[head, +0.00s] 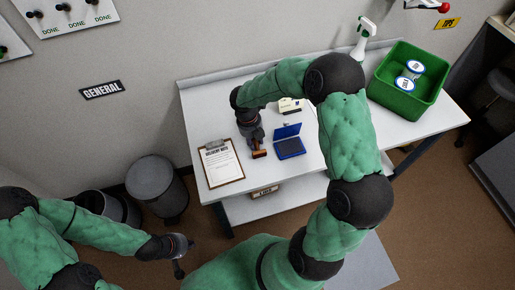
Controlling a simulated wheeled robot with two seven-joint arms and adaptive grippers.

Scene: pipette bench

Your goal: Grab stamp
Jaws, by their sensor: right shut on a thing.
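The stamp (259,154), with a brown wooden block, is at the left part of the white table, between the clipboard and the blue ink pad (290,147), whose lid is open. My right gripper (255,141) reaches down from above and is shut on the stamp; its fingers hide the stamp's upper part. I cannot tell whether the stamp touches the table. My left gripper (184,257) hangs low at the bottom left, away from the table; it is too small and dark to tell its opening.
A clipboard with paper (220,163) lies at the table's left edge. A small pale box (290,105) sits behind the ink pad. A green bin (385,94) holding white-and-blue rolls and a spray bottle (362,38) stand at the right. Trash cans (157,188) stand left of the table.

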